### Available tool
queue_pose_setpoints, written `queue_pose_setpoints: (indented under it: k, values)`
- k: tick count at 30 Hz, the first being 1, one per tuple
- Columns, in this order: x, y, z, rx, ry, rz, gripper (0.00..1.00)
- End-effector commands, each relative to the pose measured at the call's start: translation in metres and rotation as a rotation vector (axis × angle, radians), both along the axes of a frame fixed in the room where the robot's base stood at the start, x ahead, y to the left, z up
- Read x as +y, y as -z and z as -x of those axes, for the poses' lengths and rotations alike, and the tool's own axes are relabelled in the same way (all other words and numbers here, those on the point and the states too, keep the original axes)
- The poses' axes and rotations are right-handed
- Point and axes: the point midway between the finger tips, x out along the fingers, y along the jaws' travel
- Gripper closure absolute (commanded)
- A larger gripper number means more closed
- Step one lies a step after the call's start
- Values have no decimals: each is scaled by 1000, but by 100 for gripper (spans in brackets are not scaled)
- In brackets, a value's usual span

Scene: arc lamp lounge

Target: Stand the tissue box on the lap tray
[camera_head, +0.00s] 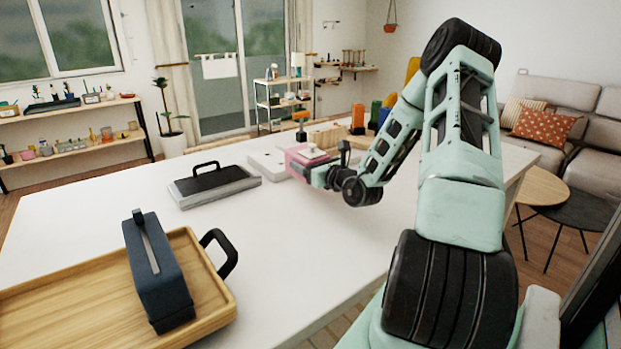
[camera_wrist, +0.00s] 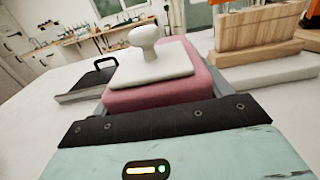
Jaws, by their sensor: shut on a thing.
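The tissue box, which I take to be the pink block with a white slab and knob-like tuft on top (camera_wrist: 155,80), is held upright by my gripper (camera_head: 308,168). It also shows in the head view (camera_head: 303,160) at the far side of the white table. The jaws are shut on it, and the fingertips are mostly hidden. I cannot tell if its base touches the white surface. The lap tray (camera_head: 215,298), wooden with a black handle, lies at the near left of the table. A dark blue slotted box (camera_head: 155,272) stands on it.
A grey tray-like item with a black handle (camera_head: 215,184) lies mid-table. A wooden block (camera_wrist: 262,32) stands right of the tissue box. Colored holders (camera_head: 358,118) stand at the far edge. The white table (camera_head: 265,250) is clear beside the lap tray.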

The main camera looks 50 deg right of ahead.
Motion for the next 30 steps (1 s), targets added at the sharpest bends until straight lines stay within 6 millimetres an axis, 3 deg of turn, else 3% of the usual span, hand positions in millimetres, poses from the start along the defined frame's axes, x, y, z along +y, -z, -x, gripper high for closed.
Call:
queue_pose_setpoints:
  k: [15,27,28,30]
  values:
    - [0,56,-1,-3,0,1,55]
    - [1,61,-1,-2,-1,1,55]
    - [1,61,0,-1,-1,1,17]
    - [1,61,0,-1,-1,1,1]
